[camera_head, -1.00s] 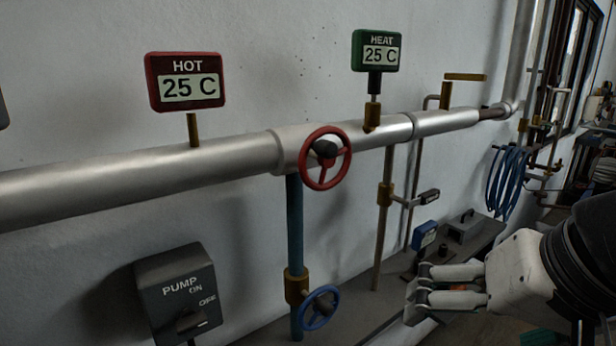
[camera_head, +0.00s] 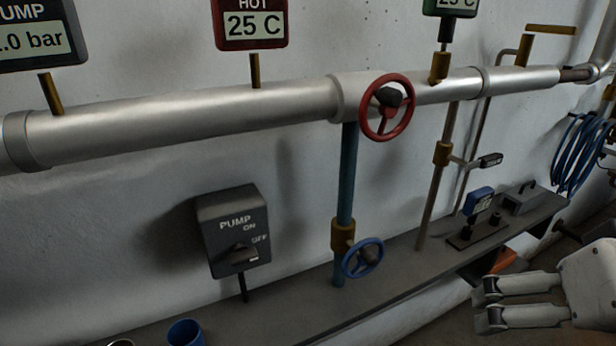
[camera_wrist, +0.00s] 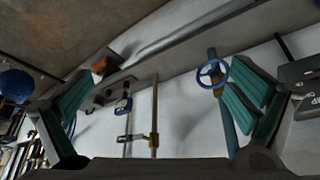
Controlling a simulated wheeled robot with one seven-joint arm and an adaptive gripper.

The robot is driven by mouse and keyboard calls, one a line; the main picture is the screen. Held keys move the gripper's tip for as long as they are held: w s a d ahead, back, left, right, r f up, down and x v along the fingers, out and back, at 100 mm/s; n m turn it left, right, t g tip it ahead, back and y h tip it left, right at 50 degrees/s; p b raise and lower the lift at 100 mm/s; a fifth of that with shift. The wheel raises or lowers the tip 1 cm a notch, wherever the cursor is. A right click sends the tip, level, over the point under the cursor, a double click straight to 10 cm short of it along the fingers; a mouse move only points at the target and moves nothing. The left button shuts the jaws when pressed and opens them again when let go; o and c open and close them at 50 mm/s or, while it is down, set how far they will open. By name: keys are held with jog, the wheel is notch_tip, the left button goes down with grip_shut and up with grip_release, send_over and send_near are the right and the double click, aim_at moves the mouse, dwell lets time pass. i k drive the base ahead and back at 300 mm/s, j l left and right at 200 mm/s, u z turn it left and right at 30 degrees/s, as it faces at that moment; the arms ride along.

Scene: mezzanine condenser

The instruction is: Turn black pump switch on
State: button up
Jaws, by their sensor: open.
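The black pump switch box (camera_head: 232,228) is mounted low on the wall in the head view, labelled PUMP, ON and OFF. Its black knob (camera_head: 240,256) sits at the lower part of its face, with the handle turned toward the OFF side. In the wrist view the box (camera_wrist: 299,75) shows partly at the right edge, cut off and beside a finger. My gripper (camera_head: 482,306) is at the lower right of the head view, well to the right of the box and touching nothing. In the wrist view its two teal-padded fingers (camera_wrist: 158,108) are spread apart with nothing between them.
A blue valve wheel (camera_head: 363,258) and a red one (camera_head: 389,107) stand right of the switch on pipes. A grey shelf (camera_head: 400,277) runs below with a blue cup (camera_head: 185,333) and a small blue gauge (camera_head: 478,201). A large silver pipe (camera_head: 200,120) crosses above.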

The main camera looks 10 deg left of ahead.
aim_at(241, 254)
jog(key=k+l+u, duration=0.15)
jog(key=u, duration=0.25)
jog(key=k+l+u, duration=0.15)
jog(key=u, duration=0.25)
jog(key=k+l+u, duration=0.2)
jog(key=u, duration=0.2)
